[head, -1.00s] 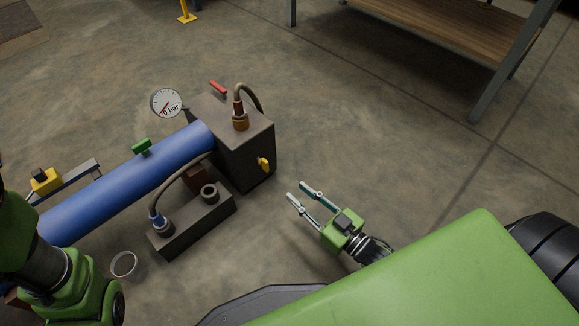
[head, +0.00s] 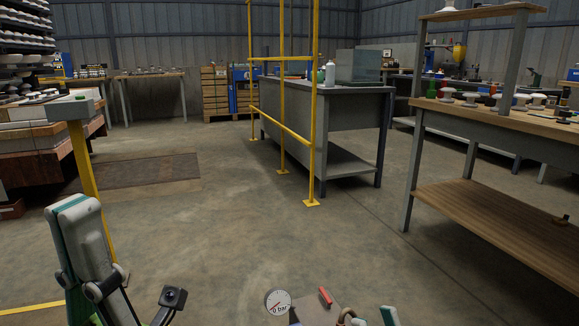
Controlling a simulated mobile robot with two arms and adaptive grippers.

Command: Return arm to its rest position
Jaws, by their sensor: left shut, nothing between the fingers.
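My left gripper (head: 76,212) stands large and close at the lower left of the head view. Its white and teal fingers point up and lie together, with nothing held between them. A fingertip of my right gripper (head: 388,315), teal and pale, just shows at the bottom edge. The rest of that gripper is cut off, so its opening cannot be judged. Left of it are the top of the dark box (head: 318,312) with a red lever (head: 325,296) and the round gauge (head: 278,301) reading 0 bar.
A yellow rail frame (head: 314,130) stands mid-floor before a grey workbench (head: 345,92). A wooden-topped bench (head: 480,118) with a lower shelf is at right. A yellow post (head: 86,165) rises behind my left gripper. The central floor is clear.

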